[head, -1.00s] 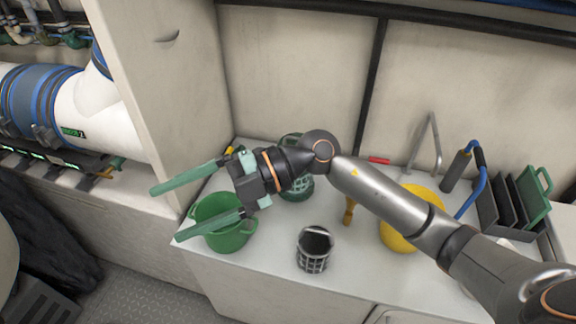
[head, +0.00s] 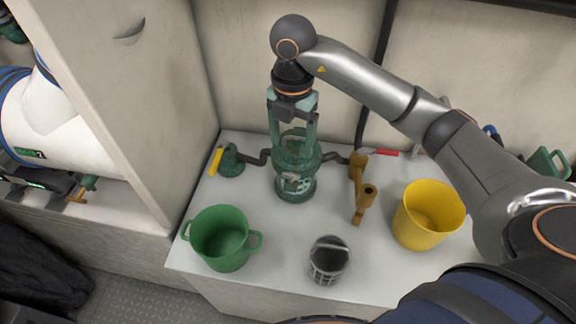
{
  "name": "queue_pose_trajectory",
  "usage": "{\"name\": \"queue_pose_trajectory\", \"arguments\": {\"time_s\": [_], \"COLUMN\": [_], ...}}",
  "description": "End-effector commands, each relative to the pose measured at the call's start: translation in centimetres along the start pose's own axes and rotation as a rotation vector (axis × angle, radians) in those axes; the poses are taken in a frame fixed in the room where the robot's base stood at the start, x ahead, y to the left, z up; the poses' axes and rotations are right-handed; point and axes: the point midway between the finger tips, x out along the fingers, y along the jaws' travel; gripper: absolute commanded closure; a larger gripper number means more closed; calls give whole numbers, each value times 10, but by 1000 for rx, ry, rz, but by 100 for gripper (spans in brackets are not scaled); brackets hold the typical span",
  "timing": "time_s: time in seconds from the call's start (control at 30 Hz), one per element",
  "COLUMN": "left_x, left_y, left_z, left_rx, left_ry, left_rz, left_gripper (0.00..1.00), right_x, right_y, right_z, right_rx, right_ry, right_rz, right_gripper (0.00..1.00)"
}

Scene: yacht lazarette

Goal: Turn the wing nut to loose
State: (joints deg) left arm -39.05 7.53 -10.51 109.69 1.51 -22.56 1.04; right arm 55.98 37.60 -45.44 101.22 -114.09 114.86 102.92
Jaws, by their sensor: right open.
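A green sea strainer (head: 296,190) stands on the white counter at the back, with dark pipes running out to both sides. My right gripper (head: 293,147) points straight down over its top. Its two long green fingers are open, one on each side of the strainer's upper part. The wing nut cannot be made out clearly; the top between the fingers is partly hidden, and I cannot tell whether the fingers touch it. My left gripper is not in view.
A green bucket (head: 222,240) stands at the front left, a dark mesh basket (head: 328,262) at the front middle, and a yellow bucket (head: 427,215) at the right. A brass-coloured valve (head: 363,190) and a yellow-handled valve (head: 230,163) flank the strainer. The wall is close behind.

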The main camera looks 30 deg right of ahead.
Motion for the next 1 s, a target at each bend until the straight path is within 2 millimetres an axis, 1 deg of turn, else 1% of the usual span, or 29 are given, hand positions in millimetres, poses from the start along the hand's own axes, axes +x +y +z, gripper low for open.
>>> {"name": "queue_pose_trajectory", "arguments": {"time_s": [0.03,0.3,0.4,0.5,0.67,0.93,0.97,1.0], "left_x": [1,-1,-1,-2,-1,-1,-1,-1], "left_y": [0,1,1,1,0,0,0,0], "left_z": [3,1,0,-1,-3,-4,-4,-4], "left_rx": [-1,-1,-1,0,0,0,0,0], "left_ry": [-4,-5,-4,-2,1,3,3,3], "left_rz": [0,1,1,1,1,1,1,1], "left_gripper": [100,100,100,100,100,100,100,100], "right_x": [12,67,83,95,104,105,105,105], "right_y": [-1,-1,-1,0,0,0,0,0], "right_z": [-1,-1,-2,-2,-2,-1,-1,-1], "right_rx": [-1,-2,-3,-4,-4,-4,-4,-4], "right_ry": [5,4,3,4,3,2,2,2], "right_rz": [-4,-3,-2,-1,1,2,2,2], "right_gripper": [20,20,20,20,20,20,22,27]}}
